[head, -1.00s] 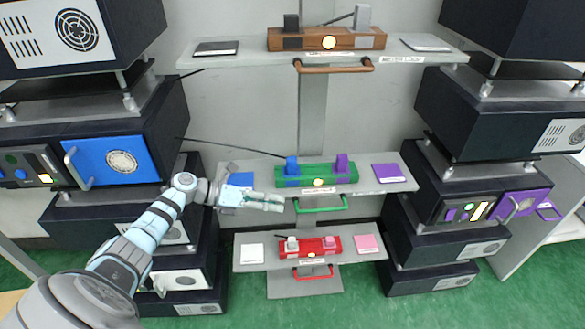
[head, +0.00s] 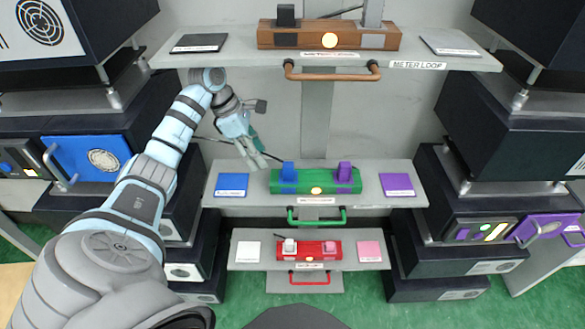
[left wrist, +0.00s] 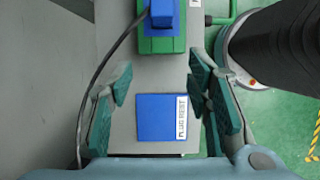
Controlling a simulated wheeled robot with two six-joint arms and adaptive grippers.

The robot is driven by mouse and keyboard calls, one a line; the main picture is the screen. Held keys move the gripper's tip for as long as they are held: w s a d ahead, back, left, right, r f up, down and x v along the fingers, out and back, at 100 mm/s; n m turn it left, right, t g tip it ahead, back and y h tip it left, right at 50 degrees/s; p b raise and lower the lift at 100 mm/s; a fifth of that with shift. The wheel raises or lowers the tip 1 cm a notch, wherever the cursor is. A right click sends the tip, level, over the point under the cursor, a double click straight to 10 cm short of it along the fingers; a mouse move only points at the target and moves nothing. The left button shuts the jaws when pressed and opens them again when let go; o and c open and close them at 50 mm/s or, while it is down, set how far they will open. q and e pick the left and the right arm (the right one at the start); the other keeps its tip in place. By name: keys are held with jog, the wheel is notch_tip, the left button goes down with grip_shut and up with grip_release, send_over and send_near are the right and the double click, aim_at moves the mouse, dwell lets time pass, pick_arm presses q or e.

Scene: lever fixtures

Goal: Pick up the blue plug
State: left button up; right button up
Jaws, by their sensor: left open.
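The blue plug (head: 288,173) stands upright in the left part of the green block (head: 316,188) on the middle shelf. A dark cable runs from it toward the back left. In the left wrist view the blue plug (left wrist: 162,14) shows at the top edge, partly cut off. My left gripper (head: 260,161) is open and empty, pointing down, above the shelf just left of the plug and apart from it. In the left wrist view its fingers (left wrist: 161,78) spread on either side of the flat blue pad (left wrist: 163,118) on the shelf. My right gripper is not in view.
A purple plug (head: 344,173) stands in the same green block, with a purple pad (head: 397,185) to its right. A green handle (head: 317,217) hangs below the shelf. The upper shelf (head: 455,62) overhangs behind. Dark equipment stacks flank both sides.

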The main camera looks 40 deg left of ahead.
aim_at(287, 164)
pick_arm(q)
jog(key=w+d, duration=0.2)
jog(key=d, duration=0.1)
jog(key=w+d, duration=0.1)
jog(key=d, duration=0.1)
jog(key=shift+w+r+p, duration=0.15)
jog(key=shift+w+p, duration=0.1)
jog(key=shift+p, duration=0.1)
jog(key=x, duration=0.5)
jog(key=shift+c, duration=0.6)
grip_shut()
